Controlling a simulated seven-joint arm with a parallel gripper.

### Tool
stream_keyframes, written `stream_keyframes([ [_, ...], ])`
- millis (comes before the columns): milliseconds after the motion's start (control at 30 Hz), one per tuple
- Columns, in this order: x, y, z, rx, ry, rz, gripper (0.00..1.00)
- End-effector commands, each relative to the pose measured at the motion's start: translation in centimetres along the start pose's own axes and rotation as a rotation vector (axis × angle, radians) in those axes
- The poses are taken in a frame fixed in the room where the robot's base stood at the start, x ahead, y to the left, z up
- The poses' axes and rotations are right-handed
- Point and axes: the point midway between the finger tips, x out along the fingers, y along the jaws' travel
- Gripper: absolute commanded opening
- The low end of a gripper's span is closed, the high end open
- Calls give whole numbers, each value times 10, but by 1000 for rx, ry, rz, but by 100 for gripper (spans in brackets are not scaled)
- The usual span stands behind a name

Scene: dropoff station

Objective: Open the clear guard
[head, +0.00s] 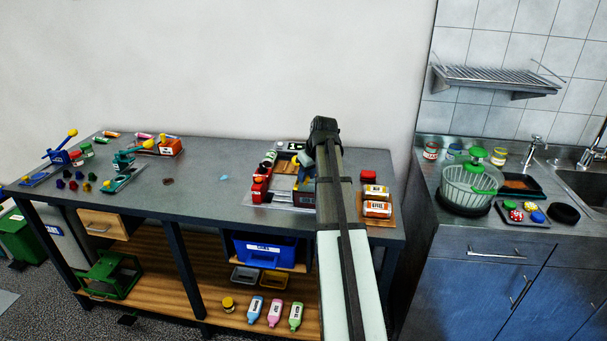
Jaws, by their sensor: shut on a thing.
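The station (283,183) with red blocks and a grey plate stands on the right half of the grey workbench. The clear guard cannot be made out plainly at this size. My arm reaches up from the bottom of the head view and crosses the station's right side. My gripper (306,160) is down at the station, mostly hidden by my arm. It appears shut on a part of the guard, beside a small yellow piece. The contact itself is hidden.
Coloured levers and small pieces fill the workbench's left end. The middle of the workbench (215,200) is mostly clear. A sink counter with a green-handled basket (471,186) is at the right.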

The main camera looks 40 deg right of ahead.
Motion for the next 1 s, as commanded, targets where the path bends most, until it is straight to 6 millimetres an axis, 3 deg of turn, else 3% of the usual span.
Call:
stream_keyframes([
  [67,0,0,0,-1,1,0,0],
  [100,0,0,-1,-1,1,-1,33],
  [367,0,0,-1,0,0,-1,57],
  [733,-6,0,-1,0,2,0,57],
  [1000,-44,0,-1,1,2,1,57],
])
